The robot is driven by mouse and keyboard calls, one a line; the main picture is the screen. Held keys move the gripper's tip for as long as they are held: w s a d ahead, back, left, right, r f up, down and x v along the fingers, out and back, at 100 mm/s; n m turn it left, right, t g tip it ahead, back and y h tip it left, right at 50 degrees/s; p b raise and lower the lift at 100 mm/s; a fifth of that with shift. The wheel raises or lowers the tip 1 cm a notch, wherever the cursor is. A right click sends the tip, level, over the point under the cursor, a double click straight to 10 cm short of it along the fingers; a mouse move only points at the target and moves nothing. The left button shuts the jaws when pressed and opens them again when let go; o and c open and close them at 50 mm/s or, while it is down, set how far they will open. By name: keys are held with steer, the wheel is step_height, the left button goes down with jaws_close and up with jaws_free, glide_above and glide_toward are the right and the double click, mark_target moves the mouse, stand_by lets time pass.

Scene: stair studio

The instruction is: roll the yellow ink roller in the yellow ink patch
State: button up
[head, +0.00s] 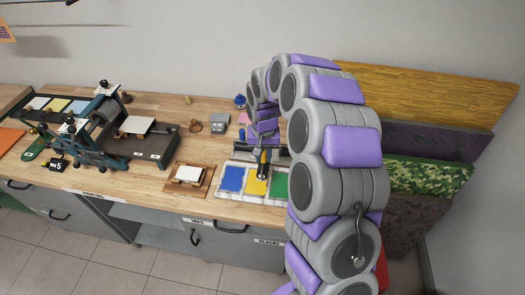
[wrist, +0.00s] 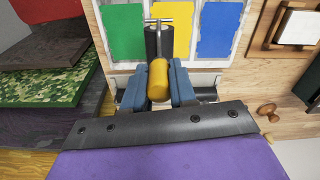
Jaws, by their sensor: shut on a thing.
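My gripper (wrist: 160,90) is shut on the yellow handle of the ink roller (wrist: 158,80). The roller's dark cylinder and metal frame point away from the gripper, over the yellow ink patch (wrist: 181,35). In the head view, the roller (head: 263,168) hangs down from my gripper (head: 264,148) in front of the yellow patch (head: 252,187). I cannot tell whether the cylinder touches the ink. The yellow patch lies between a blue patch (head: 232,179) and a green patch (head: 280,184) on one pale slab. The roller hides part of the yellow patch.
A wooden board with a pale block (head: 189,174) sits left of the slab. A printing press (head: 110,125) stands further left on the wooden bench (head: 200,205). Coloured boards (head: 430,135) lean at the right. Small items stand behind the slab.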

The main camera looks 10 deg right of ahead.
mark_target(262, 167)
steer(key=shift+f, duration=0.25)
steer(key=shift+a+f+b, duration=0.15)
steer(key=shift+f+b, duration=0.3)
steer(key=shift+f, duration=0.55)
steer(key=shift+a+f+b, duration=0.15)
steer(key=shift+f+b, duration=0.3)
steer(key=shift+f, duration=0.5)
steer(key=shift+d+f+b, duration=0.2)
steer(key=shift+f+b, duration=0.1)
steer(key=shift+f, duration=0.6)
steer(key=shift+f, duration=0.3)
steer(key=shift+w+a, duration=0.1)
steer(key=shift+a, duration=0.05)
